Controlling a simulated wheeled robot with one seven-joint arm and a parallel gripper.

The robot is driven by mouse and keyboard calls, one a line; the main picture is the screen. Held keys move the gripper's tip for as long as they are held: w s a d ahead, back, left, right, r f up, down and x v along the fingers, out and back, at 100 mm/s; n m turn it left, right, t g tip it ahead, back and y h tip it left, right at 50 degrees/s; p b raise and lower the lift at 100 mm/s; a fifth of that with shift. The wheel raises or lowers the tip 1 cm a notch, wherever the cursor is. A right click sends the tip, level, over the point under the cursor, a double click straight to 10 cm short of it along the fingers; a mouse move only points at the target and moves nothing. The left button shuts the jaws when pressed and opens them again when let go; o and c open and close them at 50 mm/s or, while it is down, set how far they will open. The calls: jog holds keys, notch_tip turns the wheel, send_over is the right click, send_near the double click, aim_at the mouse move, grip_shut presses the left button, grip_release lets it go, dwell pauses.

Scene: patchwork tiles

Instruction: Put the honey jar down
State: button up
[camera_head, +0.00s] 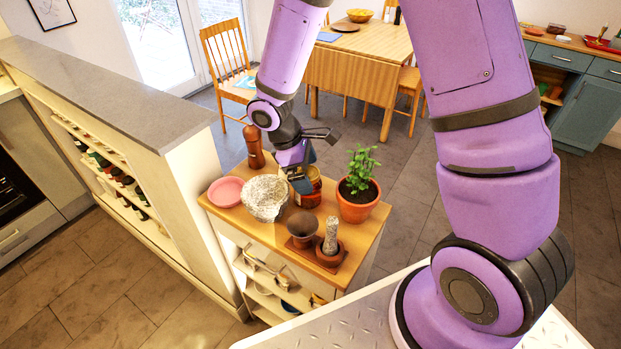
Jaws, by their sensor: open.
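The honey jar (309,194) is a dark amber jar on the wooden top of a small cabinet (362,238). It stands between a crumpled silvery bowl and a potted plant. My gripper (303,184) is right over and beside the jar, reaching down from the upper left. Its fingers are open, and they partly hide the jar's upper left side. I cannot tell whether a finger touches the jar. The jar looks upright, with its base at the level of the wooden top.
On the same top are the crumpled silvery bowl (265,200), a pink plate (226,191), a brown pepper mill (254,147), a potted plant (358,201), a dark cup (303,229) and a stone pestle (331,236). A grey-topped half wall (120,90) stands left. Free room on the top is small.

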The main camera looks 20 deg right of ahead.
jog(key=v, duration=0.9)
jog(key=s+d+r+m+t+y, duration=0.2)
jog(key=s+d+r+m, duration=0.3)
jog(key=s+r, duration=0.5)
jog(key=s+d+r+m+t+y, duration=0.2)
jog(key=s+d+r+m+t, duration=0.3)
jog(key=s+r, duration=0.5)
notch_tip(320, 180, up, 3)
jog(key=shift+s+d+f+m, duration=0.1)
jog(key=shift+s+d+m, duration=0.15)
jog(key=shift+d+m, duration=0.6)
jog(key=shift+s+m+t, duration=0.25)
jog(key=shift+s+t, duration=0.05)
jog(key=shift+s, duration=0.2)
jog(key=shift+w, duration=0.1)
